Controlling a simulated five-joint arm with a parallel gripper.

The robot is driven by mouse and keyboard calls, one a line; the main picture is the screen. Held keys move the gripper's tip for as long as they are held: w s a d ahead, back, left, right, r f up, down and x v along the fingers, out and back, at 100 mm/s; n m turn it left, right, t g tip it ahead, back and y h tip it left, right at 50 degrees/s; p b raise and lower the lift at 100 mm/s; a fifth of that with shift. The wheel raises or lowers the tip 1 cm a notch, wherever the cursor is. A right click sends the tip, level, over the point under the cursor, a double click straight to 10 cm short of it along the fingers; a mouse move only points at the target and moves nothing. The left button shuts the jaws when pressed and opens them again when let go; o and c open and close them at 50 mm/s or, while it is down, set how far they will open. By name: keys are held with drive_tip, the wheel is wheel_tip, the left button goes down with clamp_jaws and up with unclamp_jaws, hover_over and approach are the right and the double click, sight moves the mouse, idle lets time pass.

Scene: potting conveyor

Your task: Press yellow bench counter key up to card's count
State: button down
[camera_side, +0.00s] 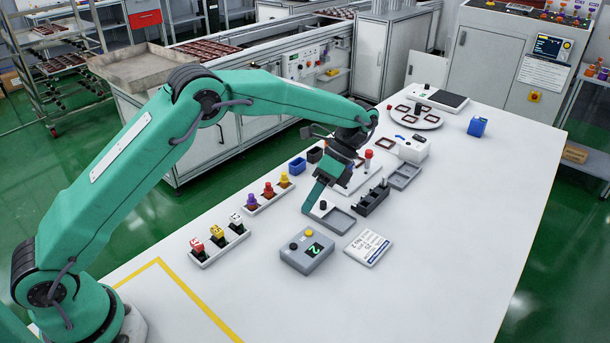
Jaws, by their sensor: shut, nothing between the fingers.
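The grey bench counter (296,262) sits on the white table near the middle of the picture. Its yellow key (309,233) is on top, with a dark knob (293,246) to its left. A small display (314,249) shows a green digit that looks like a 2, seen at an angle. The white card (368,248) lies to the right of the counter; its print is too small and turned to read surely. My gripper (307,211) is shut and empty, pointing down just beyond the yellow key, apart from it in the picture. Its exact height is unclear.
A rack of labelled colored pieces (219,243) and a rack of purple, red and yellow pieces (268,197) stand to the left. A grey tray (344,221) and a black holder (371,202) lie beyond the counter.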

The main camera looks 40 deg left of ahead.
sight(311, 231)
wheel_tip(311, 231, up, 4)
drive_tip(key=shift+d+f, duration=0.1)
drive_tip(key=shift+d, duration=0.05)
idle(0.3)
drive_tip(key=shift+f, duration=0.15)
drive_tip(key=shift+f, duration=4.25)
drive_tip(key=shift+f, duration=0.8)
drive_tip(key=shift+r, duration=0.8)
